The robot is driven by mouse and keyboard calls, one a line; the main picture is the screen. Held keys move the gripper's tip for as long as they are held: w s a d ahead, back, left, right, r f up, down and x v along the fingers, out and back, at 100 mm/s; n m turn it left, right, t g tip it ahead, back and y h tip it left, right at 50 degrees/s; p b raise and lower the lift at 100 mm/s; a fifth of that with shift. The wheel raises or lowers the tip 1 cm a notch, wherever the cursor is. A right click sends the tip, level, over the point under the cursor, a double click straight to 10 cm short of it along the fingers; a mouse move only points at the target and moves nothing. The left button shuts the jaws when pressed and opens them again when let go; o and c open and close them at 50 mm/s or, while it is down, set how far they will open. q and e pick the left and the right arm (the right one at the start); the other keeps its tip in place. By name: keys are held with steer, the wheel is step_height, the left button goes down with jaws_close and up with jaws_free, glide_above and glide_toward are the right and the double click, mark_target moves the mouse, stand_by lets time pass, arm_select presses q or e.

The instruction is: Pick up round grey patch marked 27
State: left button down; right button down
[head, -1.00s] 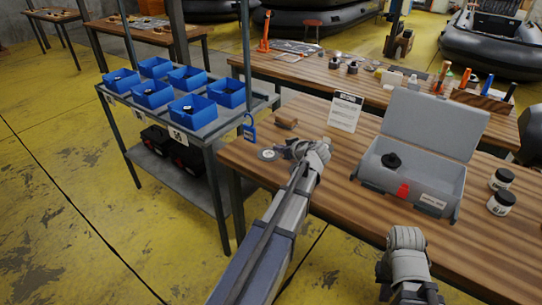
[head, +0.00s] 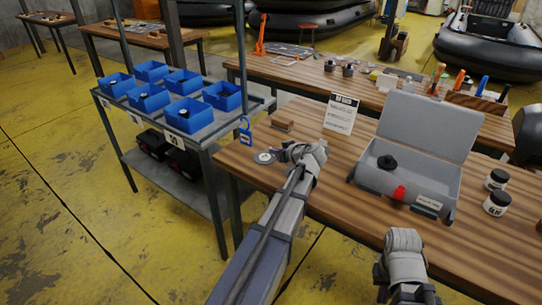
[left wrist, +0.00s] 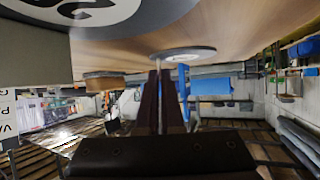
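A small round grey patch (head: 265,157) with a pale centre lies flat at the left end of the wooden workbench (head: 335,185). I cannot read its marking in the head view. My left gripper (head: 284,153) is low over the bench, just right of this patch. In the left wrist view a grey disc (left wrist: 183,53) lies just beyond the dark fingertips (left wrist: 162,74). A narrow empty gap shows between the fingers. A larger dark disc with partly cut-off digits (left wrist: 95,8) fills the top left corner there. My right gripper (head: 405,242) is over the bench's front; its fingers are hidden.
A brown block (head: 283,125), a blue tag (head: 245,131) and a printed sign (head: 341,114) stand near the patch. An open grey case (head: 405,190) and two jars (head: 497,203) are to the right. A cart with blue bins (head: 149,98) stands left.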

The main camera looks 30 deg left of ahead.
arm_select(q)
steer(key=shift+r, duration=0.15)
step_height(320, 180, up, 10)
steer(key=p, duration=1)
